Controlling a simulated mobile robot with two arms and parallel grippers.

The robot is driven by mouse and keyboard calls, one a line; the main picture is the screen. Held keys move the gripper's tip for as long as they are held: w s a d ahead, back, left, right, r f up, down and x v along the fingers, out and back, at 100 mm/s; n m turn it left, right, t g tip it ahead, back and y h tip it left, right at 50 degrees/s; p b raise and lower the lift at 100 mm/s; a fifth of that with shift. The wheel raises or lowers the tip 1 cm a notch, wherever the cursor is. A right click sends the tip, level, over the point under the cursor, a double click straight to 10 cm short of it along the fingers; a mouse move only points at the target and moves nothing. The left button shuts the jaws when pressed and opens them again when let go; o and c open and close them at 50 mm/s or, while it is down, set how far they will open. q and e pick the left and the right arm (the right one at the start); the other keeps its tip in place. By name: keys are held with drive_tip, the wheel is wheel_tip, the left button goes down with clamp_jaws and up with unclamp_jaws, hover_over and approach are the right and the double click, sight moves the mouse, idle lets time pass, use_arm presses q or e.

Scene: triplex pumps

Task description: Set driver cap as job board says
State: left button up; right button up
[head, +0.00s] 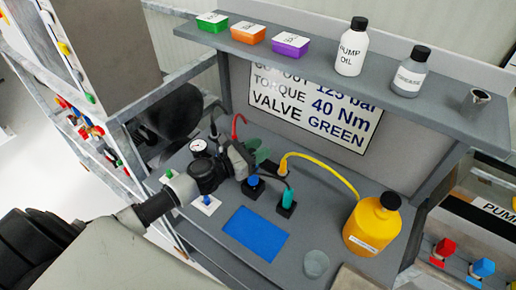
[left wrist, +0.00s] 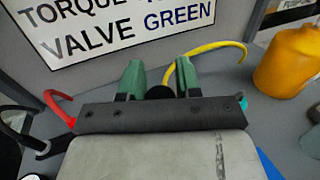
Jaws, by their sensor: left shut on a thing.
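The job board (head: 318,108) behind the bench reads "125 bar", "TORQUE 40 Nm" and "VALVE GREEN"; its top line is partly hidden by the shelf. The lower lines of the board (left wrist: 110,25) also show in the left wrist view. My left gripper (head: 262,153) is above the bench, in front of the board. Its green fingers (left wrist: 159,80) are shut on a dark round thing (left wrist: 160,92), mostly hidden behind the gripper body. A blue-topped piece (head: 253,181) and a teal-topped piece (head: 287,195) stand on dark square bases just below it. I cannot tell which piece is the driver cap.
A yellow jug (head: 370,228) stands at the bench's right. A blue mat (head: 255,234) and grey disc (head: 316,264) lie in front. A yellow hose (head: 335,172) arches behind. The shelf above (head: 290,60) carries small trays and bottles. A gauge (head: 198,146) is at left.

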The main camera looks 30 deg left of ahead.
idle(0.7)
use_arm(q)
drive_tip(key=o, duration=0.8)
drive_tip(key=shift+o, duration=0.2)
drive_tip(key=b+v, duration=0.3)
drive_tip(key=v, duration=0.7)
drive_tip(key=shift+s+a, duration=0.2)
drive_tip(key=shift+s, duration=0.15)
